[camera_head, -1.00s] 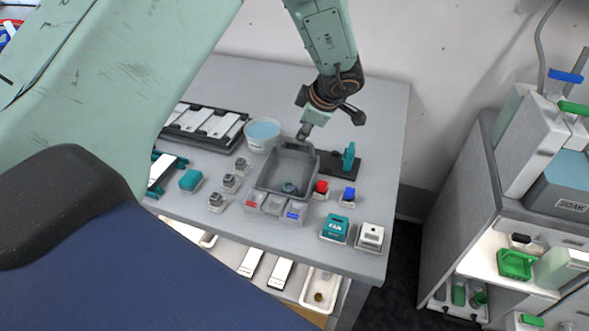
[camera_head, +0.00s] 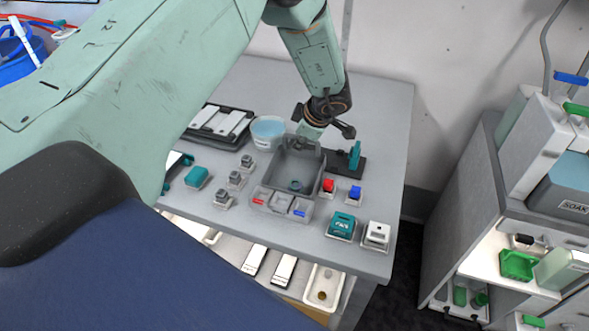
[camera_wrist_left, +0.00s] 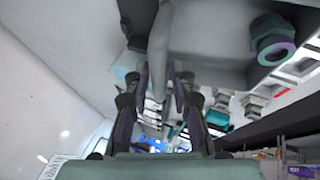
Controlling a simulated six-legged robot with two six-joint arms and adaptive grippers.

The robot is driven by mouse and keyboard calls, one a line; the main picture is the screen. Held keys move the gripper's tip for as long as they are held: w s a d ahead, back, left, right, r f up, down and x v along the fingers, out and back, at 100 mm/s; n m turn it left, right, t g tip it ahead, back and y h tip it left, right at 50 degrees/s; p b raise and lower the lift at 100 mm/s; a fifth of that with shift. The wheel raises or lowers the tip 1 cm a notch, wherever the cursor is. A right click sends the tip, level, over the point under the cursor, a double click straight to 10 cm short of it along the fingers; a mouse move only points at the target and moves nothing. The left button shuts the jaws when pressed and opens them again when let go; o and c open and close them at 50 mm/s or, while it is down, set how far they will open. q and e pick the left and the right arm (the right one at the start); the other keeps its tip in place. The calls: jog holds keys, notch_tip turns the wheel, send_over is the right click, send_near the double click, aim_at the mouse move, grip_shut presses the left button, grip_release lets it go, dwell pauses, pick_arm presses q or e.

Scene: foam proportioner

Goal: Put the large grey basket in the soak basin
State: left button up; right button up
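The large grey basket (camera_head: 303,174) stands on the grey table, with a small teal-grey ring-shaped part (camera_head: 295,186) inside. My left gripper (camera_head: 301,143) is at the basket's back rim, pointing down. In the left wrist view, the two fingers (camera_wrist_left: 160,95) stand apart on either side of the grey basket wall (camera_wrist_left: 165,45), with gaps visible beside it. The ring part (camera_wrist_left: 272,42) shows there at upper right. The soak basin (camera_head: 567,185), a grey tub labelled SOAK, is on the cabinet at the right, partly cut off by the frame. My right gripper is not in view.
A three-compartment tray (camera_head: 281,203) is just in front of the basket. A bowl of blue liquid (camera_head: 268,131) is behind left, a teal-handled stand (camera_head: 354,157) to the right. Red (camera_head: 328,187) and blue (camera_head: 355,194) buttons sit close by. A floor gap separates table and cabinet.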

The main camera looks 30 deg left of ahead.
pick_arm(q)
jog(key=shift+w+d+f, duration=0.1)
jog(key=shift+w+d, duration=0.1)
jog(key=shift+w, duration=0.1)
grip_shut()
jog(key=shift+s+a, duration=0.2)
jog(key=shift+s, duration=0.05)
